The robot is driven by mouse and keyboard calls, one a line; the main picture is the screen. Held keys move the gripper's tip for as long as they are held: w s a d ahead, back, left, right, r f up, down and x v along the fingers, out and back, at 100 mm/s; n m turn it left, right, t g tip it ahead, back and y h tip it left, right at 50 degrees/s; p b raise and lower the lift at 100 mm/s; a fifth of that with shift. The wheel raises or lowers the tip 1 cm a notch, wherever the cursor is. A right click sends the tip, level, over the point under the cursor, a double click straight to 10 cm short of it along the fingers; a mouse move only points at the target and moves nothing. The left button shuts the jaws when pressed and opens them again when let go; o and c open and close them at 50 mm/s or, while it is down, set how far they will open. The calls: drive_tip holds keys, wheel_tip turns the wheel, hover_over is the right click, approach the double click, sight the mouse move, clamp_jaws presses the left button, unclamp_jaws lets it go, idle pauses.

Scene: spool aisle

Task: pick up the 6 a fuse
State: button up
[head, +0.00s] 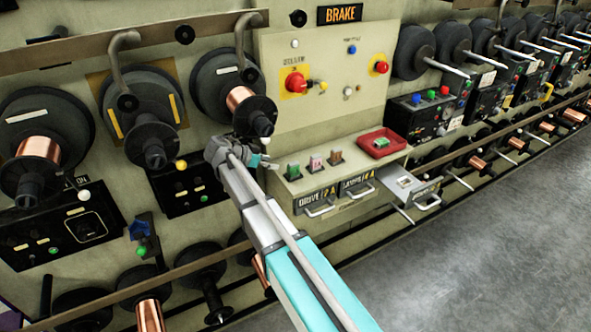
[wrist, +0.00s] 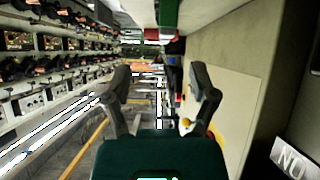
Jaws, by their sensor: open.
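Three small fuse-like blocks stand in a row on the ledge below the brake panel: a green one (head: 293,171), a pinkish one (head: 315,163) and a brown one (head: 336,156). Another green block (head: 381,143) lies in a red tray (head: 368,149) to their right. I cannot read which is the 6 A fuse. My gripper (head: 238,152) is left of the row, in front of the wall, apart from the blocks. In the wrist view my gripper (wrist: 161,88) has its two dark fingers spread, with nothing between them.
Below the ledge are two labelled drawers (head: 337,194), closed, with handles. A third drawer (head: 410,184) is pulled out to their right. Copper spools (head: 240,97) and black hubs stick out at left. The grey floor (head: 480,260) is clear.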

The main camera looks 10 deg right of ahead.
sight(293, 170)
drive_tip(key=shift+w+a+r+m+h, duration=0.4)
drive_tip(key=shift+w+a+r+m, duration=0.15)
drive_tip(key=shift+w+a, duration=0.2)
drive_tip(key=b+x, duration=0.4)
drive_tip(key=x, duration=0.3)
drive_tip(key=shift+d+f, duration=0.25)
drive_tip(key=shift+w+d+f, duration=0.1)
drive_tip(key=shift+w+d, duration=0.1)
drive_tip(key=shift+d, duration=0.2)
drive_tip(key=shift+f, duration=0.1)
